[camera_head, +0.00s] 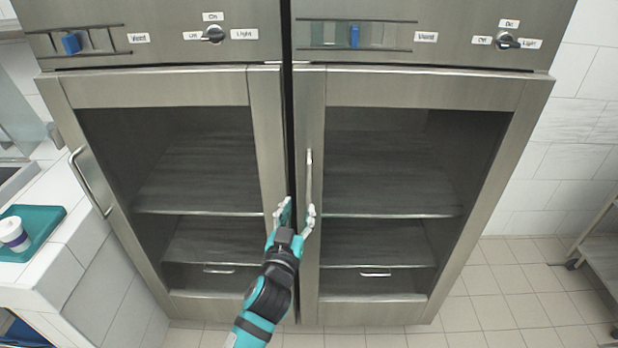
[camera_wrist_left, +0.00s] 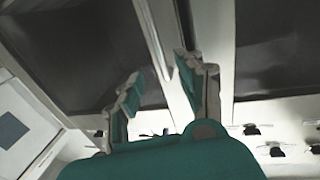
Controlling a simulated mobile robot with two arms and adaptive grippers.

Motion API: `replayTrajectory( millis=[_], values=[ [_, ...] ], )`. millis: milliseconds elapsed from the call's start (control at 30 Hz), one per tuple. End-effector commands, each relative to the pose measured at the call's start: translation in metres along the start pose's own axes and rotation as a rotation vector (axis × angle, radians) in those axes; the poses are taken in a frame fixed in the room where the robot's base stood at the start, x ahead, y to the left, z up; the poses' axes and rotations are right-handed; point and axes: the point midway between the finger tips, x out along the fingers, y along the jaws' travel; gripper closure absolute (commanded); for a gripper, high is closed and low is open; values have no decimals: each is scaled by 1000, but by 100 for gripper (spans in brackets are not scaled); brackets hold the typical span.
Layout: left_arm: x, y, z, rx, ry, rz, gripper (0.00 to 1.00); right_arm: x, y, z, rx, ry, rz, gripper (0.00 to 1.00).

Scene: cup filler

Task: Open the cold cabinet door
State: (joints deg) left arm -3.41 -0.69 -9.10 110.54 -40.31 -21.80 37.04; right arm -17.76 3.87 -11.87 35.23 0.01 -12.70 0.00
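Two steel cabinets with glass doors stand side by side, and both doors look shut. The right cabinet door (camera_head: 520,130) has a vertical bar handle (camera_head: 308,175) on its left stile. The left cabinet door (camera_head: 150,88) has its bar handle (camera_head: 90,183) on its far left edge. No label tells me which cabinet is the cold one. My left gripper (camera_head: 296,212) is open at the lower end of the right door's handle, its fingers spread. In the left wrist view the gripper (camera_wrist_left: 160,76) also shows open. I cannot tell whether it touches the handle. My right gripper is out of view.
Knobs (camera_head: 213,34) and blue sliders (camera_head: 71,43) sit on panels above the doors. A white counter (camera_head: 60,275) with a teal tray (camera_head: 50,222) and a cup (camera_head: 13,233) stands at the left. A metal rack (camera_head: 600,250) stands at the right. Tiled floor (camera_head: 500,300) is clear before the right cabinet.

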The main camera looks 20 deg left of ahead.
Motion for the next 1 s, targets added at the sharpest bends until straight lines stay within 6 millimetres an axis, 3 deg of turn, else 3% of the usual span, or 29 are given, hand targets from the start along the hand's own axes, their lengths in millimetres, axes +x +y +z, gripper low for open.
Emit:
replayTrajectory(
  millis=[300,500,700,967,1000],
  values=[
    [71,0,-2,3,2,1,62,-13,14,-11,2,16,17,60],
    [100,0,0,1,1,1,62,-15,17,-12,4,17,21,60],
    [112,0,0,2,0,1,62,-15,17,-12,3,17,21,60],
    [113,0,0,1,0,1,62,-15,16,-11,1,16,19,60],
    [112,0,0,1,0,1,67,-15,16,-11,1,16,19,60]
  ],
)
